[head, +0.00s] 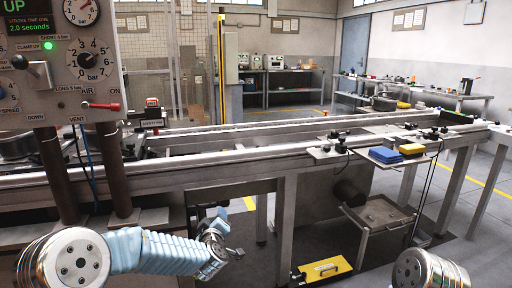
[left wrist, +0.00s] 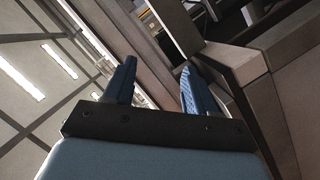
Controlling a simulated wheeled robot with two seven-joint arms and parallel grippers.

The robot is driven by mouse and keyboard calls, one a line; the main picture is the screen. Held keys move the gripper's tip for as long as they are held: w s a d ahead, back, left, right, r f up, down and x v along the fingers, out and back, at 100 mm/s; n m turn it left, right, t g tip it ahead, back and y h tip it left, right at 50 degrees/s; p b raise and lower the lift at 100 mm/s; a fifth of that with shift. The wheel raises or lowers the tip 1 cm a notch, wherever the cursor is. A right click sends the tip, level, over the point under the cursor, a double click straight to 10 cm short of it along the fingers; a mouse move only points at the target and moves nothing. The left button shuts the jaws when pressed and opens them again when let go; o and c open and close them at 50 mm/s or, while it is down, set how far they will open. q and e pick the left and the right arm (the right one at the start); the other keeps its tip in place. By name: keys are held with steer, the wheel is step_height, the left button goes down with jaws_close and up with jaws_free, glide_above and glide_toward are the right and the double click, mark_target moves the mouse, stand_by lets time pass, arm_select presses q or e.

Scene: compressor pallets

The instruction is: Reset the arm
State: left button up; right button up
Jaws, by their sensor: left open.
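My left arm (head: 160,252) comes in at the lower left of the head view, with a pale blue sleeve. Its gripper (head: 222,214) is small there, in front of the conveyor frame and below its rail. In the left wrist view the left gripper (left wrist: 158,68) shows two blue fingers standing well apart, with nothing between them. Metal beams lie behind the fingers. Of my right arm, only a round metal joint (head: 430,270) shows at the lower right; its gripper is out of view.
A long conveyor rail (head: 230,160) crosses ahead. A control panel (head: 70,75) with gauges stands at the left on dark posts. A side shelf holds blue (head: 385,155) and yellow (head: 411,149) items. A yellow plate (head: 322,269) lies low, near a small metal stand (head: 380,213).

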arm_select(q)
steer(key=s+d+f+m+g+h, duration=0.1)
steer(key=s+f+m+g, duration=0.15)
steer(key=s+f, duration=0.45)
steer(key=s+f+m+g+h, duration=0.1)
steer(key=s+f+g+h, duration=0.2)
steer(key=f, duration=0.7)
steer(key=s+d+f+m+g, duration=0.1)
steer(key=s+f+m+g, duration=0.1)
steer(key=s+f, duration=0.55)
steer(key=s+f+m+g+h, duration=0.1)
steer(key=s+f+g, duration=0.3)
steer(key=s, duration=0.7)
steer(key=s+f+m+g, duration=0.1)
steer(key=s+f+g, duration=0.3)
steer(key=s+f, duration=0.3)
steer(key=s, duration=0.4)
steer(key=shift+s+m+h, duration=0.3)
steer(key=shift+m+h, duration=0.05)
steer(key=shift+h, duration=0.05)
steer(key=shift+w, duration=0.1)
